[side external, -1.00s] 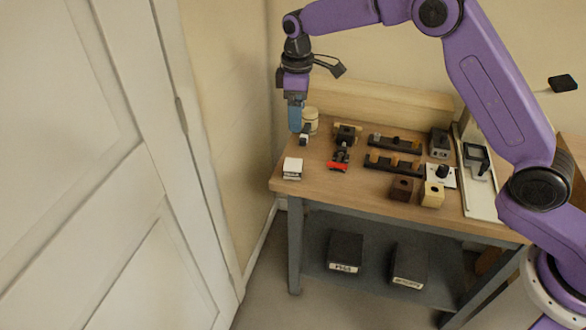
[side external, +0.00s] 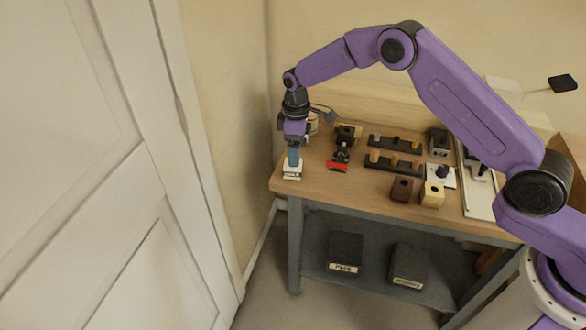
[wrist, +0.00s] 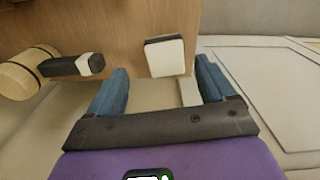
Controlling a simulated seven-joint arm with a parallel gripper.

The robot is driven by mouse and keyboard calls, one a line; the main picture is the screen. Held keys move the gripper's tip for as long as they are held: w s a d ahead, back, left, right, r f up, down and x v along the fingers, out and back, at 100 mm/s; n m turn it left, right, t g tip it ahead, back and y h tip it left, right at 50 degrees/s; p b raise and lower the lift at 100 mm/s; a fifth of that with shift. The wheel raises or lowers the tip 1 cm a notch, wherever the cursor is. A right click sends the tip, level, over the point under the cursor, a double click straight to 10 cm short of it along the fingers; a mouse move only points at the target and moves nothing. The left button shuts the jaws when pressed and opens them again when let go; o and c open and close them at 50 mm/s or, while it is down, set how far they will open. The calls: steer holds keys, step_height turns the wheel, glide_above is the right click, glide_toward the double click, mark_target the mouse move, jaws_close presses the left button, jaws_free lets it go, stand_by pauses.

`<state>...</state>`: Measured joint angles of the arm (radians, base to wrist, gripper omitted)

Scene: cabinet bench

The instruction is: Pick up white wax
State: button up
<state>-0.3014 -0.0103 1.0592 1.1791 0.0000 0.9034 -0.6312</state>
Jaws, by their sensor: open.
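The white wax is most likely the small white block (side external: 292,175) with a dark-marked front, at the table's front left corner. In the wrist view, the white block (wrist: 165,57) has a dark edge and lies flat near the table edge, ahead of and between the finger lines. My gripper (side external: 294,162) points down over the block, with its blue fingers overlapping its upper part in the side view. Whether they touch it cannot be told there. In the wrist view my gripper (wrist: 163,85) is open, and nothing is held between the fingers.
A black tool with a white band (wrist: 75,66) and a pale round jar (wrist: 28,75) lie left in the wrist view. A red-and-black item (side external: 339,161), peg racks (side external: 395,163) and small blocks (side external: 402,189) stand farther right. The wall is close on the left.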

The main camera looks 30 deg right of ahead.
mark_target(293, 169)
steer(key=shift+s+a+f, duration=0.1)
steer(key=shift+a+f, duration=0.05)
steer(key=shift+f, duration=0.8)
steer(key=shift+w+a+f, duration=0.1)
steer(key=shift+a+f, duration=0.1)
steer(key=shift+f, duration=0.75)
steer(key=shift+s+a+f, duration=0.1)
steer(key=shift+a+f, duration=0.05)
steer(key=shift+f, duration=0.8)
steer(key=c, duration=1.1)
